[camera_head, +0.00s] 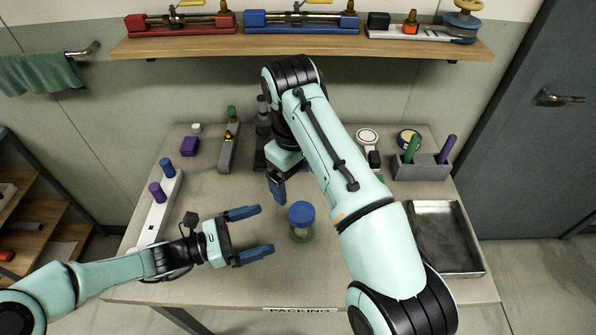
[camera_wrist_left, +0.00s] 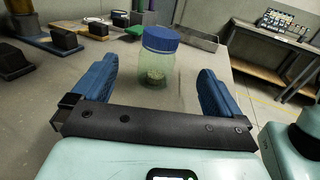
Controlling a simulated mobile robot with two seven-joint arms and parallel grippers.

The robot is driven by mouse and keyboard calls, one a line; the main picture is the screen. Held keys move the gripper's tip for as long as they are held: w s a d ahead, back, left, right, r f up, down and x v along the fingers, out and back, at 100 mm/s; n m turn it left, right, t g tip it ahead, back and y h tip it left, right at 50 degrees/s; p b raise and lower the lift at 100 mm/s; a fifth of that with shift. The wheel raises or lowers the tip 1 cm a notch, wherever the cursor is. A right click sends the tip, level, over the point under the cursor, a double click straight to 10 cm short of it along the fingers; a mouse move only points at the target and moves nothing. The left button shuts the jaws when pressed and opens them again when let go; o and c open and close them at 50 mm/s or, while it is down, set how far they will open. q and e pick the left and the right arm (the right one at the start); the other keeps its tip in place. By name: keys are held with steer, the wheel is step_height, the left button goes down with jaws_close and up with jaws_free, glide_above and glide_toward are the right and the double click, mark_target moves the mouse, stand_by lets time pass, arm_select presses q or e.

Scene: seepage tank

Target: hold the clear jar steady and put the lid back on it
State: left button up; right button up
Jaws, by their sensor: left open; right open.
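The clear jar (camera_head: 301,236) stands upright on the grey table, with the blue lid (camera_head: 301,212) on its top. In the left wrist view the jar (camera_wrist_left: 157,72) stands beyond and between my finger lines, with something pale inside and the lid (camera_wrist_left: 160,38) level; I cannot tell whether the lid is screwed tight. My left gripper (camera_head: 265,229) is open and empty, just left of the jar, fingers pointing at it and not touching. My right gripper (camera_head: 278,193) is behind and left of the jar, pointing down; it appears empty, its fingers overlapping in this view.
A metal tray (camera_head: 450,266) lies at the right table edge. A grey holder (camera_head: 422,172) with green and purple cylinders stands behind it. A white strip (camera_head: 154,221) with purple and blue pegs lies at the left. My right arm crosses above the table. The front middle is clear.

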arm_select(q)
steer(key=shift+v, duration=1.55)
